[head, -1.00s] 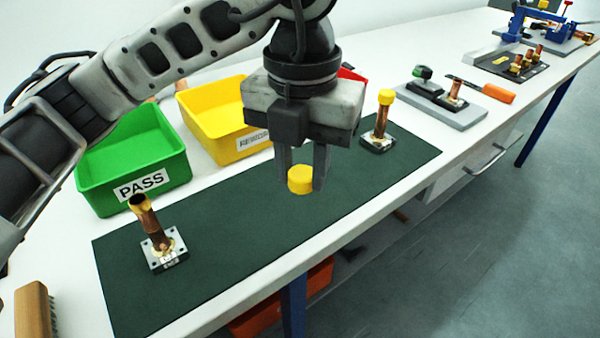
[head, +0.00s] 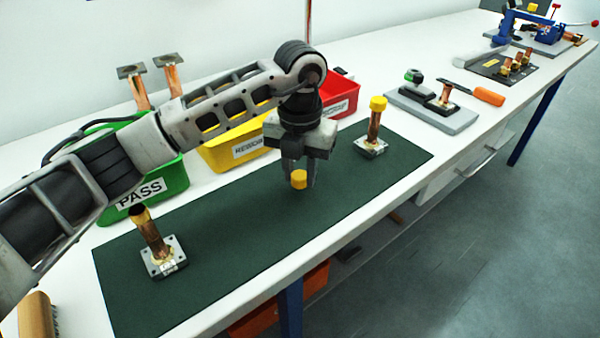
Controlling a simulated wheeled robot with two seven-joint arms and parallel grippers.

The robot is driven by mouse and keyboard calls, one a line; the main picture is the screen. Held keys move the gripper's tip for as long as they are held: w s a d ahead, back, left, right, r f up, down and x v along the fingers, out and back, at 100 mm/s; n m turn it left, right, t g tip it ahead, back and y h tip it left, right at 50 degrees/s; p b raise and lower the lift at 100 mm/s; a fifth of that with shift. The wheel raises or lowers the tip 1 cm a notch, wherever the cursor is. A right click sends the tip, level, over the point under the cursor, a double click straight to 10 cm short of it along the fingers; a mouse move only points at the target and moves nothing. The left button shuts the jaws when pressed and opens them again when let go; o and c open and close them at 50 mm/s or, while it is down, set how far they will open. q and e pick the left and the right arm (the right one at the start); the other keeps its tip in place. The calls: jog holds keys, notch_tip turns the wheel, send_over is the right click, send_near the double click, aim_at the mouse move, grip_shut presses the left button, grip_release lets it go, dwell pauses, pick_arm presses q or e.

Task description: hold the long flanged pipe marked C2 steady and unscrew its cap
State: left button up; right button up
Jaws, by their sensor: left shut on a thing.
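My left gripper (head: 299,177) is shut on a yellow cap (head: 299,180), over the middle of the dark green mat (head: 225,230). I cannot tell whether the cap touches the mat. A copper pipe (head: 152,241) with a square metal flange stands at the mat's left end. Its top is open and bare of a cap; the marking on its flange is too small to read. A second flanged copper pipe (head: 373,130) with a yellow cap (head: 378,103) stands at the mat's far right end. My right gripper is not in view.
Behind the mat are a green PASS bin (head: 160,193), with flanged pipes sticking up there, a yellow bin (head: 232,152) and a red bin (head: 340,98). A grey fixture board (head: 437,112) and an orange-handled tool (head: 488,96) lie right. A brush (head: 37,315) lies front left.

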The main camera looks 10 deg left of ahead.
pick_arm(q)
jog(key=shift+f, duration=0.8)
jog(key=shift+f, duration=0.1)
jog(key=o, duration=1.1)
